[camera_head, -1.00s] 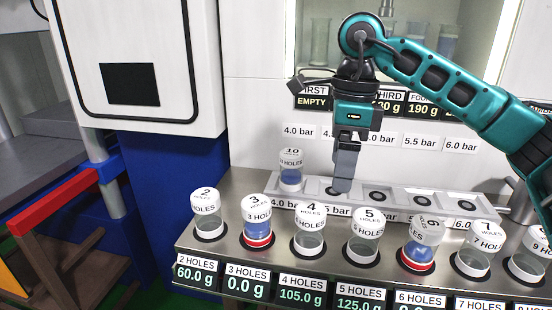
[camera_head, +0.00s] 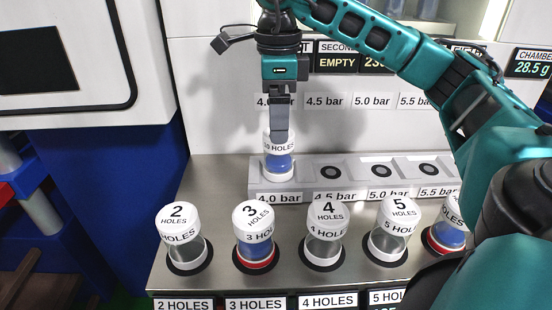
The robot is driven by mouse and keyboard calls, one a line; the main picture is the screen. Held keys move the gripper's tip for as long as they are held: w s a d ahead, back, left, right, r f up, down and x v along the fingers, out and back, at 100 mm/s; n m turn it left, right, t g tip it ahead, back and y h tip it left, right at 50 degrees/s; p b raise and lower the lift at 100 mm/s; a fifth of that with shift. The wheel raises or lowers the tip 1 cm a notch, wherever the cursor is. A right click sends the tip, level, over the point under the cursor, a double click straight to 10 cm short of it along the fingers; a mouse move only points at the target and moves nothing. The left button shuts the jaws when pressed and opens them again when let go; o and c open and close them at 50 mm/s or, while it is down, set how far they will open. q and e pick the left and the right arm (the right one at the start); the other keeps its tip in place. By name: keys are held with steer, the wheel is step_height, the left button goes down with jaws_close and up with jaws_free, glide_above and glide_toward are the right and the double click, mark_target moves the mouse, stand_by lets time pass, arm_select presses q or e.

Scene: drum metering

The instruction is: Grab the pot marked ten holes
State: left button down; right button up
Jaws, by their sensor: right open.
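The pot marked 10 holes (camera_head: 279,163) has a white cap and clear sides with blue contents. It stands upright in the 4.0 bar place of the raised grey rack (camera_head: 329,170). My right gripper (camera_head: 279,136) points down at this pot, and its fingers overlap the cap's top in the picture, hiding part of it. It is open; whether the fingers touch the cap I cannot tell. My left gripper is not in view.
Pots marked 2 (camera_head: 182,238), 3 (camera_head: 254,236), 4 (camera_head: 325,233) and 5 holes (camera_head: 392,230) stand in a front row. The other visible rack places are empty. A white-fronted cabinet (camera_head: 150,70) is at left. My right arm covers the right side.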

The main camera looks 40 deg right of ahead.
mark_target(278, 151)
step_height(278, 151, down, 8)
steer(key=shift+f+b, duration=0.1)
steer(key=shift+b, duration=0.25)
steer(key=c, duration=1.3)
steer(key=shift+c, duration=0.4)
steer(key=shift+r, duration=0.2)
